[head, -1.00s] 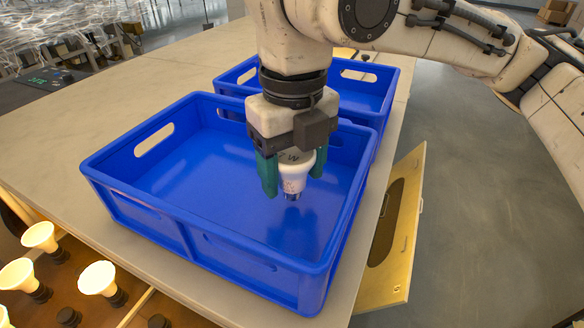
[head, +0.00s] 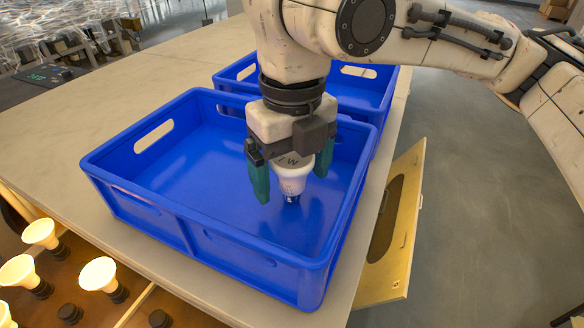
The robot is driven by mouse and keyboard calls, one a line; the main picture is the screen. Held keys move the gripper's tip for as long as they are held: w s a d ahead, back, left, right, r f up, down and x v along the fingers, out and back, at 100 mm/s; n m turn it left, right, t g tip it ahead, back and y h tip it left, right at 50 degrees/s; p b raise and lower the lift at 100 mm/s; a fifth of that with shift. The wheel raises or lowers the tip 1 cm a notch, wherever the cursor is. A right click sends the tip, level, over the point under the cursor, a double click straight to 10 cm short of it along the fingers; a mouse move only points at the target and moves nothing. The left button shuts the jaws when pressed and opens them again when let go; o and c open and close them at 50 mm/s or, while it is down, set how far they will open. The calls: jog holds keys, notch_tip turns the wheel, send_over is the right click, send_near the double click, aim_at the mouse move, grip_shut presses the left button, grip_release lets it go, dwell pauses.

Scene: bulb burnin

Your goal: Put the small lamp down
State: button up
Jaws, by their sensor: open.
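The small lamp (head: 292,179) is a white bulb with dark marking on its upper part and a metal base pointing down. It stands close to upright inside the front blue crate (head: 138,209), towards the right of its floor, and its base appears to be at the floor. My gripper (head: 290,186) points straight down over the lamp. Its two teal fingers are spread, one on each side of the lamp, with a visible gap on the left. The lamp's top is partly hidden by the gripper body.
A second blue crate (head: 389,84) stands behind the front one on the pale table (head: 60,140). Several lit lamps (head: 98,274) sit in sockets at the lower left. A wooden panel (head: 405,225) stands off the table's right edge. The front crate's left floor is clear.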

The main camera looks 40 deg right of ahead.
notch_tip(320, 180, up, 12)
jog(key=shift+r+b, duration=0.1)
jog(key=shift+b, duration=0.25)
dwell(0.4)
